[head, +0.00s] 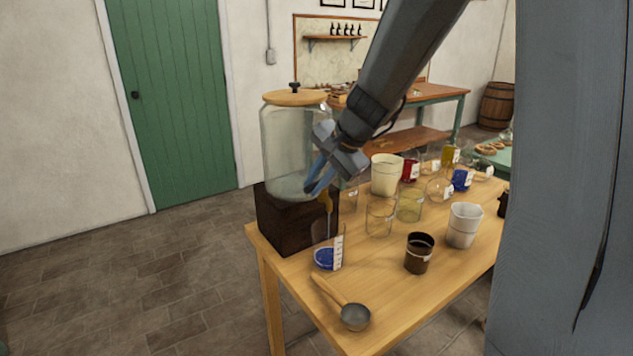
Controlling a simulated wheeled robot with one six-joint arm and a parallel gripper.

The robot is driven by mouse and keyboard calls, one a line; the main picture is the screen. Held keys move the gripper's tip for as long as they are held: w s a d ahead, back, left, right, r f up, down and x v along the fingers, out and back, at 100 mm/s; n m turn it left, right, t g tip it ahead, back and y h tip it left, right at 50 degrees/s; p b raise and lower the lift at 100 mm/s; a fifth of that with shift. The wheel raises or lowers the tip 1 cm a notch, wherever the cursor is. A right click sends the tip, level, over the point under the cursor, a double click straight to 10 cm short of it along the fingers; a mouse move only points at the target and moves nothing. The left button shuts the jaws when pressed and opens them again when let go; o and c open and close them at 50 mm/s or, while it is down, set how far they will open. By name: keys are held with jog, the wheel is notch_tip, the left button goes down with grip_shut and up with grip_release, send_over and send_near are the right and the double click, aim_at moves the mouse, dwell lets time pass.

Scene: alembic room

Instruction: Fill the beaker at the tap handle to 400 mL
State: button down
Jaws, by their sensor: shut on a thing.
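A clear beaker (341,240) with white markings stands upright on the near left of the wooden table, under the tap of a large glass dispenser (283,140). A dark blue patch shows low in the beaker; I cannot tell whether it is liquid or a label, and the level is not readable. The yellowish tap handle (327,201) is at the dispenser's lower front. My gripper (319,184), with blue fingers, is shut on the tap handle. A thin pale line runs from the tap down into the beaker, like a stream.
The dispenser stands on a dark wooden block (290,222). A metal ladle (354,316) lies in front of the beaker. A dark cup (419,253), a white pitcher (463,226) and several glass vessels crowd the table to the right. Floor is clear at left.

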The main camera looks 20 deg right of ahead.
jog(key=shift+w+a+m+t+h+p, duration=0.15)
jog(key=shift+m+h+p, duration=0.15)
jog(key=shift+m+p, duration=0.25)
jog(key=shift+w+a+m+t+h+p, duration=0.15)
jog(key=shift+m+h+p, duration=0.15)
jog(key=shift+m+p, duration=0.25)
jog(key=shift+w+m+h+p, duration=0.15)
jog(key=shift+m+h+p, duration=0.35)
jog(key=shift+p, duration=1)
jog(key=shift+n+y+b, duration=0.3)
jog(key=shift+y+b, duration=0.1)
jog(key=shift+b, duration=0.6)
jog(key=shift+s+d+n+y+b, duration=0.3)
jog(key=shift+n+b, duration=0.4)
jog(key=shift+b, duration=0.55)
jog(key=shift+s+d+n+y+b, duration=0.15)
jog(key=shift+n+y+b, duration=0.4)
jog(key=shift+b, duration=0.7)
jog(key=shift+n+g, duration=0.35)
jog(key=shift+g, duration=0.05)
jog(key=shift+d+n+b, duration=0.15)
jog(key=shift+n+b, duration=0.25)
jog(key=shift+b, duration=0.2)
jog(key=shift+s, duration=0.1)
jog(key=shift+y, duration=0.25)
